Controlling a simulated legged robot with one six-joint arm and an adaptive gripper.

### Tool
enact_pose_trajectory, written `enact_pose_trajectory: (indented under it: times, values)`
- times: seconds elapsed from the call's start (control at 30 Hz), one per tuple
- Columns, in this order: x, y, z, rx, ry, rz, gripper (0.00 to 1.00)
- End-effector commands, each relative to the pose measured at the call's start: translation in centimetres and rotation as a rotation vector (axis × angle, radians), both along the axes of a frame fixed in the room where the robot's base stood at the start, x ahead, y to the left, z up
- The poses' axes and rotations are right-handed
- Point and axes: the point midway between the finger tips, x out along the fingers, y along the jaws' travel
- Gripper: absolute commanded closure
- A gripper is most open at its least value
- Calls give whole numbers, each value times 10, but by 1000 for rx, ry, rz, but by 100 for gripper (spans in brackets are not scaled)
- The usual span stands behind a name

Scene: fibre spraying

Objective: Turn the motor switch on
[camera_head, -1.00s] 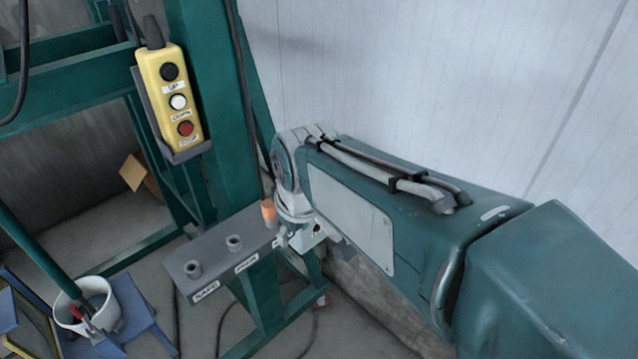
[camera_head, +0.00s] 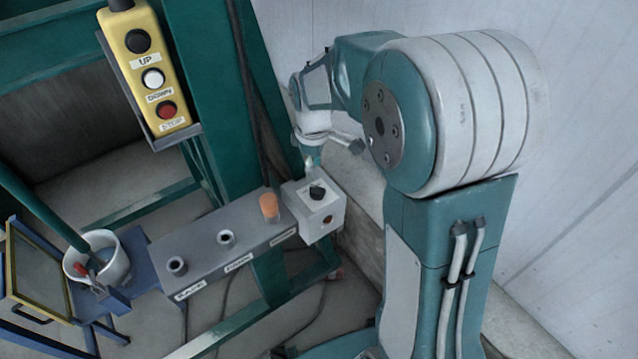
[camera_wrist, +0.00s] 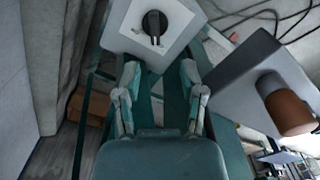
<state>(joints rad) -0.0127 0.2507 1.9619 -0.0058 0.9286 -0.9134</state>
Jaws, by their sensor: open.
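The motor switch is a black rotary knob (camera_head: 317,192) on a small white box (camera_head: 322,220) at the right end of a grey panel (camera_head: 205,249). In the wrist view the knob (camera_wrist: 155,22) is near the top middle, on the pale face of the box (camera_wrist: 131,38). My gripper (camera_wrist: 160,76) is open and empty, with its two fingers apart below the knob in that view. In the head view my gripper (camera_head: 310,164) is just above and behind the box, small and partly hidden. I see no contact with the knob.
An orange cylinder (camera_head: 269,207) stands on the panel beside the box; two empty round sockets are left of it. A yellow UP/DOWN/STOP pendant (camera_head: 150,78) hangs on the green frame. A white bucket (camera_head: 98,265) is at lower left. A pale wall (camera_head: 580,130) is at right.

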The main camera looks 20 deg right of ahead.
Motion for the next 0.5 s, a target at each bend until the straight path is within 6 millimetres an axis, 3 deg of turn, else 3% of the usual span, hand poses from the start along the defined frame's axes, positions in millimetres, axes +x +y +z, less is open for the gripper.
enact_pose_trajectory:
  times: [0.3,0.5]
  values:
    - [-1,-10,-59,9,4,-5,49]
    - [-1,-6,-77,5,3,-4,49]
